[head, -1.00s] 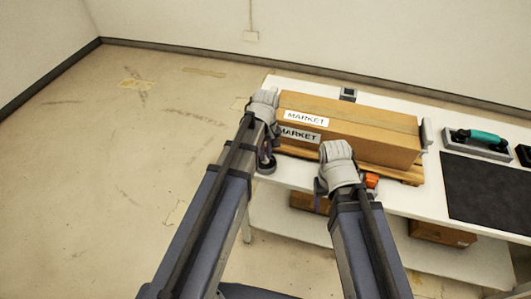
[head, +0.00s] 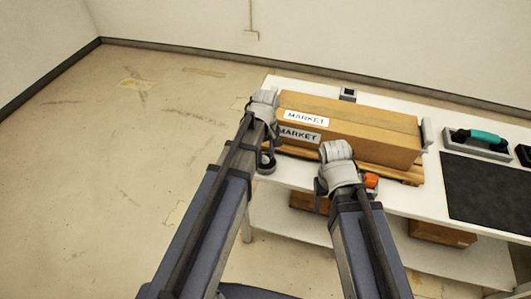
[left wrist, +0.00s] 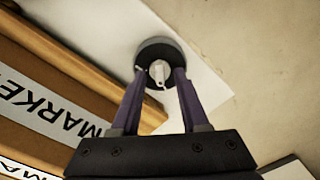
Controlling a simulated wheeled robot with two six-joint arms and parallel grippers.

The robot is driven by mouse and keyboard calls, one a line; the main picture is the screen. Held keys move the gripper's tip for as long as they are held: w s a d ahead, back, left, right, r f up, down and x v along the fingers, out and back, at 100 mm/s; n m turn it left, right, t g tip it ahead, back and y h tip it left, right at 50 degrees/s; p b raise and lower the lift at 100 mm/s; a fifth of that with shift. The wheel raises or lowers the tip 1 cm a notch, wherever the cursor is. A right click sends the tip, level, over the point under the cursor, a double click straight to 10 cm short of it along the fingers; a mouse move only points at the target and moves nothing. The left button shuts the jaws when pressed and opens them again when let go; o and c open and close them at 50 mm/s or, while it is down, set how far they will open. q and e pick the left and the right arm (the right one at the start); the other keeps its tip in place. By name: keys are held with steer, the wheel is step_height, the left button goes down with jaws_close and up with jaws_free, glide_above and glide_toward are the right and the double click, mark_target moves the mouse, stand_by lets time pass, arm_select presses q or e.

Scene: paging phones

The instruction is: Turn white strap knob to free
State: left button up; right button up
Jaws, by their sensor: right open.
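The white strap knob (left wrist: 158,73) shows in the left wrist view as a small pale bar on a dark round base (left wrist: 150,50). My left gripper (left wrist: 160,78) has its two purple fingers on either side of it, apart, with gaps beside the bar. In the head view the dark round base (head: 266,166) is at the left end of the table, and my left gripper (head: 265,156) is at it, largely hidden by the wrist. My right gripper (head: 320,200) is open at the table's front edge, mostly hidden by its own wrist.
A long cardboard box (head: 350,127) marked MARKET lies on a wooden pallet (head: 405,174) on the white table (head: 431,199). An orange part (head: 371,181) is beside my right wrist. A black mat (head: 490,187) and a teal-handled tool (head: 480,137) are at right. Boxes sit on the lower shelf.

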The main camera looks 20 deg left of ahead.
mark_target(266, 157)
arm_select(q)
steer(key=shift+r, duration=0.15)
arm_select(e)
steer(key=shift+r, duration=0.15)
arm_select(q)
step_height(266, 157, up, 8)
steer(key=p, duration=0.8)
steer(key=shift+f, duration=0.2)
arm_select(e)
step_height(266, 157, up, 8)
steer(key=shift+f, duration=0.25)
arm_select(q)
steer(key=shift+f, duration=0.1)
steer(key=shift+s, duration=0.1)
